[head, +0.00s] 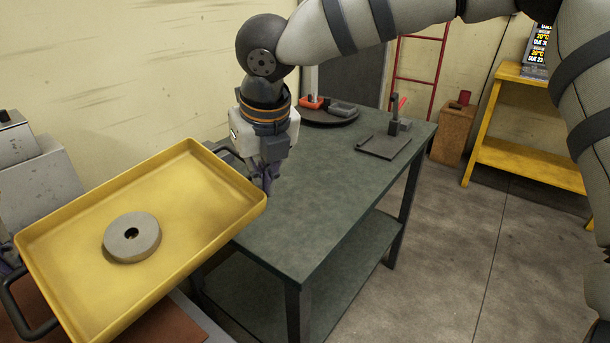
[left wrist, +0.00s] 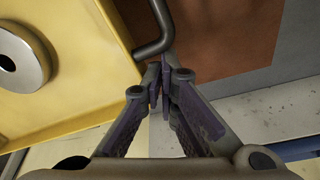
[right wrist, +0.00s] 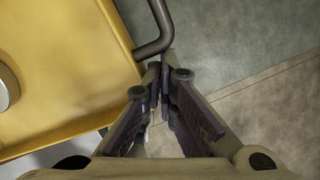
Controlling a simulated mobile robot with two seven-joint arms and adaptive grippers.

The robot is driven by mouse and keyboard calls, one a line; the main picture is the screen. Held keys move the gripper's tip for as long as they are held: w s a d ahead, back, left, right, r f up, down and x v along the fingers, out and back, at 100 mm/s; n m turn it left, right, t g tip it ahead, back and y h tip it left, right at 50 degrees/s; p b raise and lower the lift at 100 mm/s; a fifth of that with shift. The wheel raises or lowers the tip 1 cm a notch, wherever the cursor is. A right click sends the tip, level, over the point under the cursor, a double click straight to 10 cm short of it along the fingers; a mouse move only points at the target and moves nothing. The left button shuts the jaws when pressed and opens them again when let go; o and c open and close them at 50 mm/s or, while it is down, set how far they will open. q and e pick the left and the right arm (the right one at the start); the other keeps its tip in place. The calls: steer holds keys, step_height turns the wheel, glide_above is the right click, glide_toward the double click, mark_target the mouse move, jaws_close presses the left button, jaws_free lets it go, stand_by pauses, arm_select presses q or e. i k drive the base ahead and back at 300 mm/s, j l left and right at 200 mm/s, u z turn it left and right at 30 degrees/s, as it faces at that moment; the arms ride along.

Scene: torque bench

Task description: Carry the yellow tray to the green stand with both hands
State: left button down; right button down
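The yellow tray (head: 190,235) is in the head view's lower left, held above the surfaces under it, with a grey disc (head: 132,237) lying flat in it. My right gripper (head: 266,185) is shut on the tray's far dark handle (head: 228,151); the grip also shows in the right wrist view (right wrist: 163,75). My left gripper (left wrist: 160,80) is shut on the near handle (left wrist: 158,40); in the head view it is mostly cut off by the left edge. The green stand (head: 320,205), a table with a lower shelf, stands right of the tray, whose right end reaches its near edge.
A dark round plate (head: 330,118) with red and grey parts and a dark fixture (head: 385,144) occupy the stand's far end. Its near top is clear. A yellow shelf (head: 525,160) and brown box (head: 453,134) stand at back right. Grey boxes (head: 38,190) are at left.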

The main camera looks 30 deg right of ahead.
mark_target(302, 187)
steer(key=i+l, duration=0.1)
steer(key=l, duration=0.3)
steer(key=i+l, duration=0.15)
steer(key=l, duration=0.3)
steer(key=i+l, duration=0.1)
steer(key=l, duration=0.3)
steer(key=i+l, duration=0.1)
steer(key=l, duration=0.35)
